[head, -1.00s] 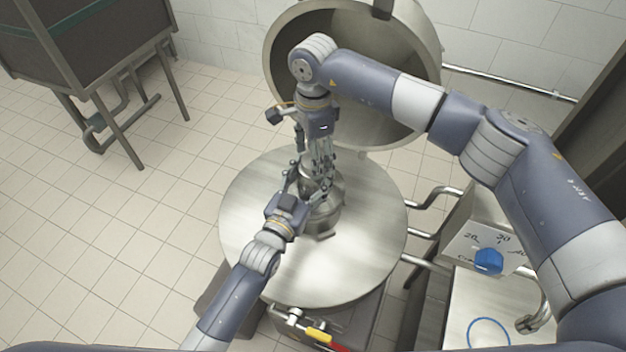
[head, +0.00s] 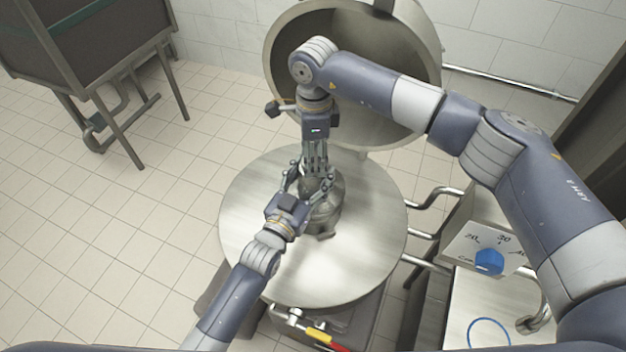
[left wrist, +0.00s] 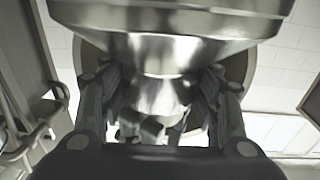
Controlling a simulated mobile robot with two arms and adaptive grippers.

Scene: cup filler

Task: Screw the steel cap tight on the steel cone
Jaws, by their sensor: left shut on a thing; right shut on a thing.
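The steel cone (head: 325,216) stands upright on the round steel table top (head: 370,255). In the left wrist view its wide shiny body (left wrist: 170,22) fills the top and narrows toward the middle. My left gripper (head: 310,188) reaches in from the lower left and is shut around the cone's narrow upper part, a finger on each side. My right gripper (head: 316,175) points down from above and is shut at the top of the cone, where the steel cap is. The fingers hide the cap in the head view, so its seating cannot be told.
A large open steel vessel (head: 285,50) stands behind the table. A control box with a blue knob (head: 489,262) and pipes are at the right. The table top around the cone is bare.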

